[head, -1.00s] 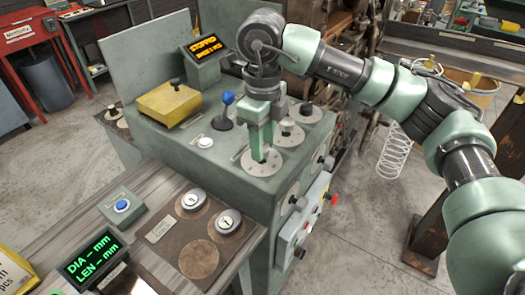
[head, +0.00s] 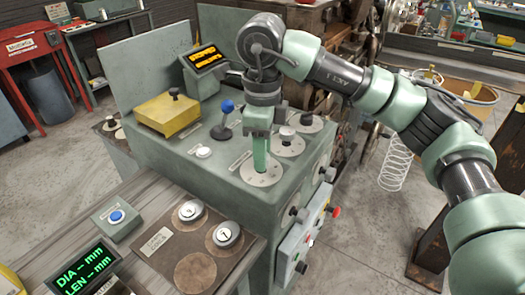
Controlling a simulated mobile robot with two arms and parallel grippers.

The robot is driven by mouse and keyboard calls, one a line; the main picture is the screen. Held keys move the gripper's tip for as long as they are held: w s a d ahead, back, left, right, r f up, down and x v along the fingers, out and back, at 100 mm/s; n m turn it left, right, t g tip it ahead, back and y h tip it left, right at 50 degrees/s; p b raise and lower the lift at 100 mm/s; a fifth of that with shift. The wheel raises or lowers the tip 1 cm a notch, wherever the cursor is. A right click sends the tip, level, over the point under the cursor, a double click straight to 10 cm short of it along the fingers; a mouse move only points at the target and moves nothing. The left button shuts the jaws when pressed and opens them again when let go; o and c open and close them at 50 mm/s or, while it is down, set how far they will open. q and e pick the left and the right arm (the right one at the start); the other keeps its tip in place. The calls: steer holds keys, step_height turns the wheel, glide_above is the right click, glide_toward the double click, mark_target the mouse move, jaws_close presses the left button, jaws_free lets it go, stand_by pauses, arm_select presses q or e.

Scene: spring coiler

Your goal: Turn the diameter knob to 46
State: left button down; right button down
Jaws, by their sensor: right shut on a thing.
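My right gripper (head: 261,165) points straight down at the front round dial plate (head: 262,180) on top of the green machine (head: 225,165). It is shut on that dial's knob, which its fingers hide almost completely. The dial labels and scale marks are too small to read, so I cannot tell the setting. My left gripper is not in view.
A blue-topped lever (head: 227,107), a white button (head: 203,152) and a yellow cover (head: 168,113) sit left of the dials. An orange-lit display (head: 205,57) stands behind. The front bench holds two round weights (head: 226,234) and a green-lit display (head: 86,266).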

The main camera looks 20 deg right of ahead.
steer(key=c, duration=1)
jaws_free()
steer(key=shift+o, duration=0.2)
steer(key=shift+r, duration=0.1)
step_height(320, 180, up, 8)
steer(key=shift+f, duration=0.15)
